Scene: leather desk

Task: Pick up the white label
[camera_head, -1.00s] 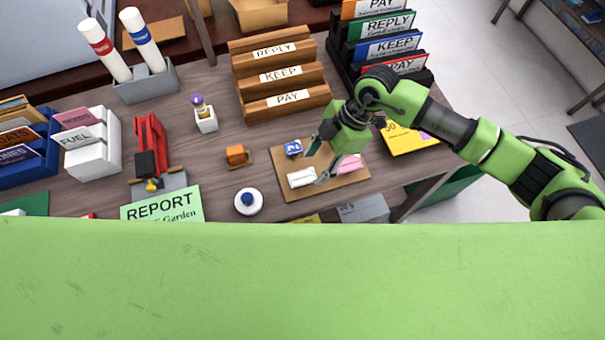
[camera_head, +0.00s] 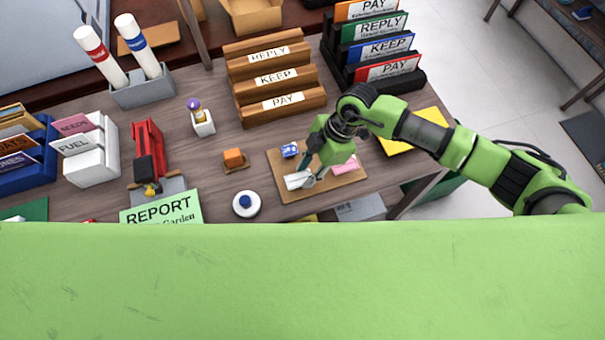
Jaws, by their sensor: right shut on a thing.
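The white label (camera_head: 294,181) is a small white piece at the front left of a brown board (camera_head: 285,164) on the desk. My right gripper (camera_head: 305,178) reaches down from the right and is shut on the white label, with its fingers covering the label's right part. I cannot tell whether the label is clear of the board. A blue label (camera_head: 289,150) lies behind it on the board, and a pink label (camera_head: 345,166) lies to the right, partly hidden by the gripper. My left gripper is not in view.
Wooden letter racks (camera_head: 277,88) stand behind the board. An orange block (camera_head: 233,157) and a round white-and-blue item (camera_head: 246,204) are to the left. A yellow folder (camera_head: 398,146) lies right, under my arm. A green surface (camera_head: 300,280) fills the foreground.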

